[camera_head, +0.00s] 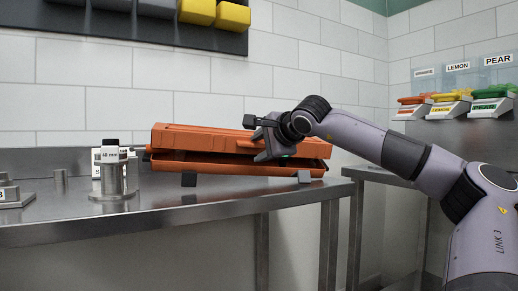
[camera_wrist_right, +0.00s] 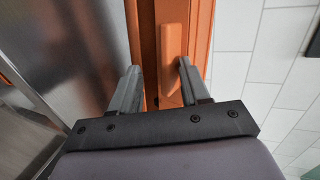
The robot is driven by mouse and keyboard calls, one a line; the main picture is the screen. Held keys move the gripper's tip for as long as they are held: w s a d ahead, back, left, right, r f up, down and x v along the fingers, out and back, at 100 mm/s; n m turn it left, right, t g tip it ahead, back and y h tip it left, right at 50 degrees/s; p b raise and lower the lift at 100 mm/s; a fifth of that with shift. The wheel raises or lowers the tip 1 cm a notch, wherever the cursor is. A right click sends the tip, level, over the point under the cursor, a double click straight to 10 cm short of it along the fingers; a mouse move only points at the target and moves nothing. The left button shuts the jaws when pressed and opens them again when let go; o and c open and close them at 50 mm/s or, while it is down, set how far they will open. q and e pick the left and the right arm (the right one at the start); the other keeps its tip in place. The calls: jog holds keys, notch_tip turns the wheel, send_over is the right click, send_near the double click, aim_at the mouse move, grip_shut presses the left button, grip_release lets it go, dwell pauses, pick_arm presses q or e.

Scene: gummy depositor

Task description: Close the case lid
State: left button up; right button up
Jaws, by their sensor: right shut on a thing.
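The orange case (camera_head: 220,168) sits on the steel bench. Its lid (camera_head: 195,138) is lowered over the base but tilted, with a dark gap still showing between them. My right gripper (camera_head: 268,140) is at the right part of the lid's front and hides some of it. In the right wrist view its two grey fingers (camera_wrist_right: 160,72) stand on either side of an orange raised part of the lid (camera_wrist_right: 173,50) and are shut on it. My left gripper is not in view.
A metal cylinder with labelled containers (camera_head: 113,178) stands on the bench left of the case. A tiled wall is behind. Coloured trays (camera_head: 450,105) sit on a shelf at the far right.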

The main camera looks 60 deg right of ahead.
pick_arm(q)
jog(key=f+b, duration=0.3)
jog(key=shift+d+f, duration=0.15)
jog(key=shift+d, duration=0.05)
pick_arm(e)
jog(key=f+v, duration=0.1)
jog(key=v, duration=0.5)
jog(key=shift+s, duration=0.55)
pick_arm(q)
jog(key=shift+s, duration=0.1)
pick_arm(e)
jog(key=shift+d+r, duration=0.1)
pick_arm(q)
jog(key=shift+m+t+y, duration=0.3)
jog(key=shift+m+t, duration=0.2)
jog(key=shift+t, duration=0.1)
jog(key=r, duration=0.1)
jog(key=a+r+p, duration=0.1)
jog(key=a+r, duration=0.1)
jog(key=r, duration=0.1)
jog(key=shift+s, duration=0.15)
pick_arm(e)
jog(key=v, duration=0.7)
jog(key=shift+r, duration=0.45)
